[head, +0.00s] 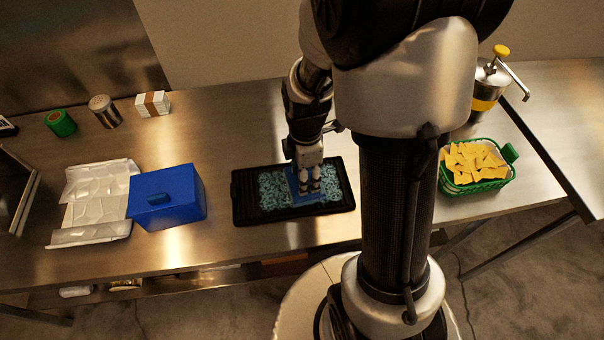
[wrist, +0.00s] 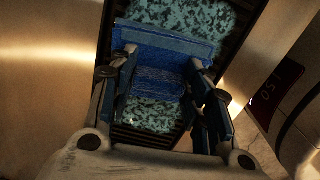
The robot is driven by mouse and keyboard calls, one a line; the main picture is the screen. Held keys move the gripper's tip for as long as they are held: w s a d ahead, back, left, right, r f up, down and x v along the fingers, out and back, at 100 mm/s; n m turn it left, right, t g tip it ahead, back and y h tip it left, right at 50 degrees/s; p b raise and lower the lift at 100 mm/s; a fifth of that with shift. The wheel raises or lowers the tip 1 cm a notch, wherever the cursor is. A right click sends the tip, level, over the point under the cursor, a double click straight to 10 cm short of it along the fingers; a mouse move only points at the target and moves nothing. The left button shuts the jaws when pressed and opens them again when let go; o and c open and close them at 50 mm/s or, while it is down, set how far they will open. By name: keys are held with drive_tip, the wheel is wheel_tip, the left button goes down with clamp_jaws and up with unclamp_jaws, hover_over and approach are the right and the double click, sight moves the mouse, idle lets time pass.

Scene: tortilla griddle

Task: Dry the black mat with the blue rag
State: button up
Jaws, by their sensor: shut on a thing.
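The black mat (head: 242,212) lies on the steel counter in front of my arm. Speckled light-blue wet patches cover much of its middle, and they also show above and below the rag in the wrist view. My gripper (head: 309,187) points down over the right half of the mat. It is shut on the blue rag (wrist: 165,55), which sits between the fingers and spreads across the mat's width. I cannot tell how firmly the rag presses on the mat (wrist: 118,45).
Left of the mat are a blue box (head: 168,200) and a crumpled white sheet (head: 97,200). A green basket of chips (head: 478,185) and a yellow-topped pump dispenser (head: 488,90) stand at the right. A green can (head: 60,123), metal shaker (head: 105,111) and small white box (head: 153,104) stand behind.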

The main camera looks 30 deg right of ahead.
sight(321, 179)
drive_tip(key=shift+s+d+f, duration=0.1)
drive_tip(key=shift+s+d, duration=0.1)
drive_tip(key=shift+d, duration=0.5)
drive_tip(key=shift+s+d, duration=0.25)
drive_tip(key=shift+d, duration=0.45)
drive_tip(key=shift+s+d+f, duration=0.1)
drive_tip(key=shift+s+d, duration=0.1)
drive_tip(key=shift+d, duration=0.5)
drive_tip(key=shift+a, duration=0.1)
drive_tip(key=o, duration=0.8)
drive_tip(key=shift+o, duration=0.2)
drive_tip(key=shift+w+r+p, duration=0.1)
drive_tip(key=shift+r+p, duration=0.25)
drive_tip(key=shift+r, duration=0.1)
drive_tip(key=shift+c, duration=0.4)
drive_tip(key=c, duration=0.6)
drive_tip(key=shift+w+a, duration=0.2)
drive_tip(key=shift+a, duration=0.6)
drive_tip(key=shift+w+a, duration=0.15)
drive_tip(key=shift+a, duration=0.7)
drive_tip(key=shift+w+a, duration=0.2)
drive_tip(key=shift+a, duration=0.6)
drive_tip(key=shift+c, duration=0.4)
